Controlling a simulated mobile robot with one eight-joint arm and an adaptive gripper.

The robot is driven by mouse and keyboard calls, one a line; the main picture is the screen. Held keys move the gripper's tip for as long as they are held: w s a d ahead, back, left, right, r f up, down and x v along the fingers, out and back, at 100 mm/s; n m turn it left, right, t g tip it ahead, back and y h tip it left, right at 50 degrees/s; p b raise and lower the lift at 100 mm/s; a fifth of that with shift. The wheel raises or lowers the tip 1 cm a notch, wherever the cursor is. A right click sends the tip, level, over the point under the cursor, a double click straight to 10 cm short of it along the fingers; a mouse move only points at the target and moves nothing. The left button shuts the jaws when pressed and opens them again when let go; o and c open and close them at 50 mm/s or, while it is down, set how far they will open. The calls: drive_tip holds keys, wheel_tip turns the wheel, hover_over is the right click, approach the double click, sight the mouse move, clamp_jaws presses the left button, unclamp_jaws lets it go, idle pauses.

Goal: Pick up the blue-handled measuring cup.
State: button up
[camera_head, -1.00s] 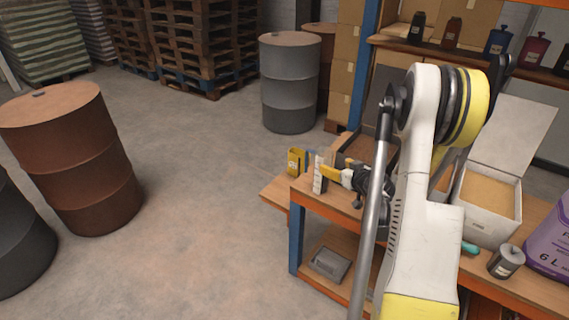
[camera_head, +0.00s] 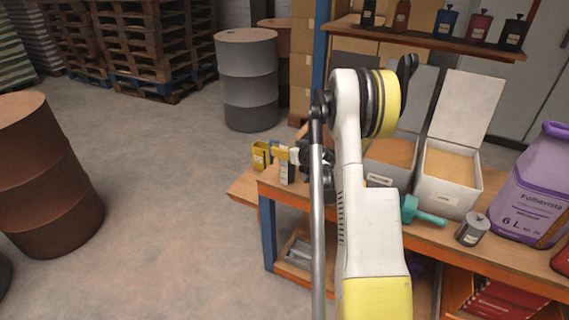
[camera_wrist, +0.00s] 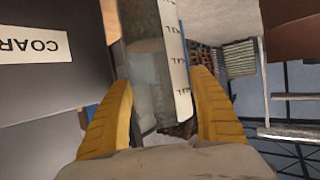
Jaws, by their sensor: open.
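A clear cup-like vessel with a white printed scale strip shows between my fingers in the wrist view (camera_wrist: 148,75). I take it as the measuring cup. In the head view its white strip (camera_head: 286,172) stands upright near the left end of the workbench. Its blue handle is not clearly seen; a small blue patch shows beside the left finger in the wrist view. My gripper (camera_wrist: 162,78) is open, its yellow fingers on either side of the vessel. I cannot tell whether they touch it. In the head view my gripper (camera_head: 288,154) is small and partly hidden by my arm.
A dark bin labelled "COAR…" (camera_wrist: 50,85) fills the wrist view's left.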

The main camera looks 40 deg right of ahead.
drive_tip(key=c, duration=1.2)
drive_tip(key=shift+r, duration=0.1)
